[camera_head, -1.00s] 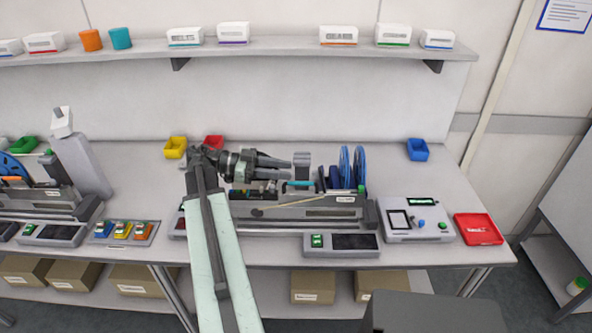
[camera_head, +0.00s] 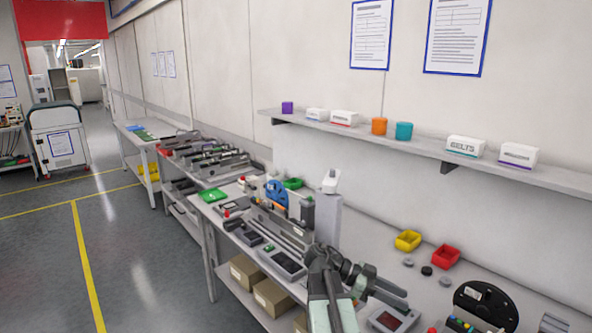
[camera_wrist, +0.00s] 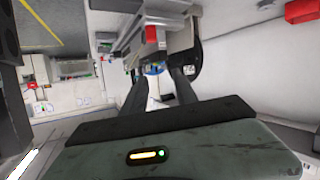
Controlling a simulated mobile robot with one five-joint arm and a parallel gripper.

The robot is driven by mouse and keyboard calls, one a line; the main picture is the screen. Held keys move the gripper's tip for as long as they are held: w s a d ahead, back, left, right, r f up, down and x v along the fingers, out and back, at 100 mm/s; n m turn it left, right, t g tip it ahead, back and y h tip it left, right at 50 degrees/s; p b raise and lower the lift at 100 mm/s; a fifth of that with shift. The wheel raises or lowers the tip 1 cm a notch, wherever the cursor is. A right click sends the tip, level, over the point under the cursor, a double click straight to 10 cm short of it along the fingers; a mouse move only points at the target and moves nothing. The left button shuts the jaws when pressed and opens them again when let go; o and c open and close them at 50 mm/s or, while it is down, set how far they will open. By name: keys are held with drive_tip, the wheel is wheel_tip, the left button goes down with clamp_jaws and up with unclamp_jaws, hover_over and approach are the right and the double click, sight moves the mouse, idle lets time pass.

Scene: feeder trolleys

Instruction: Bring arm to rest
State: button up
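My gripper (camera_head: 406,299) is in the lower right of the head view, at the end of my folded arm, in front of the bench and pointing right. Its two dark fingers also show in the wrist view (camera_wrist: 158,82), spread apart with nothing held between them. The wrist view is tilted and shows bench items beyond the fingertips, including a small red block (camera_wrist: 151,35). Whether the fingers touch anything on the bench cannot be told.
The bench carries a yellow bin (camera_head: 408,240), a red bin (camera_head: 446,256), a black reel (camera_head: 486,304) and a grey upright device (camera_head: 328,215). A shelf (camera_head: 510,172) runs above. Open floor (camera_head: 130,255) lies at left, with a white trolley (camera_head: 58,143) farther back.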

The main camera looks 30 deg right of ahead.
drive_tip(key=w+a+f+n+t+y, duration=0.3)
drive_tip(key=w+a+f+n, duration=0.2)
drive_tip(key=a+n, duration=0.4)
drive_tip(key=w+a+f+n+t+y, duration=0.3)
drive_tip(key=w+a+n, duration=0.4)
drive_tip(key=a, duration=1.2)
drive_tip(key=w+a+f+n+t+y, duration=0.3)
drive_tip(key=w+a+f+n, duration=0.3)
drive_tip(key=a+n, duration=0.4)
drive_tip(key=a+f+t, duration=0.1)
drive_tip(key=a, duration=0.4)
drive_tip(key=shift+w+f+n+t, duration=0.35)
drive_tip(key=shift+w+n+t, duration=0.05)
drive_tip(key=shift+s, duration=0.1)
